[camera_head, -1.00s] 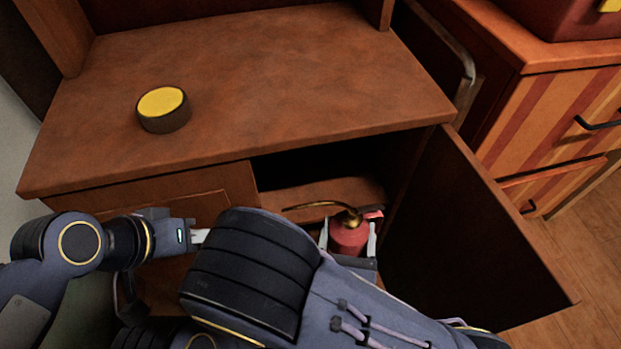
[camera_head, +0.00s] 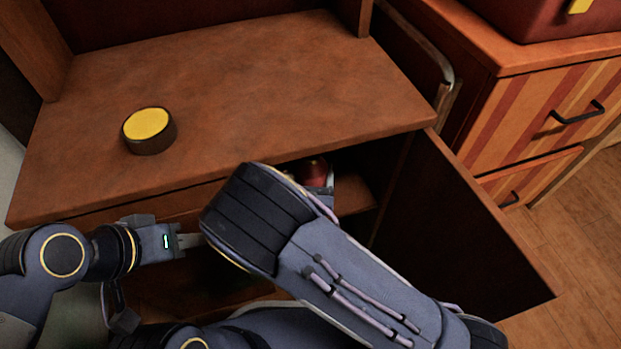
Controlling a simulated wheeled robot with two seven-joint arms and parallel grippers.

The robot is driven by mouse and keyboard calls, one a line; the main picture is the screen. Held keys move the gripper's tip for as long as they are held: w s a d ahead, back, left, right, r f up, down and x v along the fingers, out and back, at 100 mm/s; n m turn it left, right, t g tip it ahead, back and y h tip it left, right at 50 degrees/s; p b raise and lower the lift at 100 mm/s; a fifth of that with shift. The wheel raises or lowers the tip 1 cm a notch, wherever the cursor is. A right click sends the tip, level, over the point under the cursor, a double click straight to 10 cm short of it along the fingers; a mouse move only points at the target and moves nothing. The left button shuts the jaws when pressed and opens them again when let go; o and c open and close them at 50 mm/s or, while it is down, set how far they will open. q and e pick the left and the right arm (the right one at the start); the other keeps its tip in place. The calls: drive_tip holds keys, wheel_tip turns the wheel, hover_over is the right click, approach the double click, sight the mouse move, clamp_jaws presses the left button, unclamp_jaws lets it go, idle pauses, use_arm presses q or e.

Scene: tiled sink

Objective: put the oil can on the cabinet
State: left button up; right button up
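The red oil can (camera_head: 314,170) shows only in part, at the cabinet's open compartment just under the top's front edge. My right forearm and gripper hide most of it, and its brass spout is out of sight. My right gripper (camera_head: 325,182) is at the can, with one pale finger showing along its right side. The can has moved together with this gripper, so it appears held. My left gripper (camera_head: 190,241) points right in front of the cabinet, away from the can. The wooden cabinet (camera_head: 240,85) has a broad, mostly bare top.
A round yellow-topped tin (camera_head: 148,130) stands at the left of the cabinet top. The cabinet door (camera_head: 465,235) hangs open at the right. A striped drawer unit (camera_head: 540,110) stands to the right, with a red box (camera_head: 540,15) on it.

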wheel_tip(320, 180, down, 4)
drive_tip(key=b, duration=0.3)
drive_tip(key=shift+r, duration=0.3)
drive_tip(key=shift+f, duration=0.15)
drive_tip(key=o, duration=1.3)
drive_tip(key=shift+o, duration=0.2)
drive_tip(key=shift+r, duration=0.2)
drive_tip(key=s, duration=1.2)
drive_tip(key=shift+a, duration=0.45)
drive_tip(key=shift+f, duration=0.1)
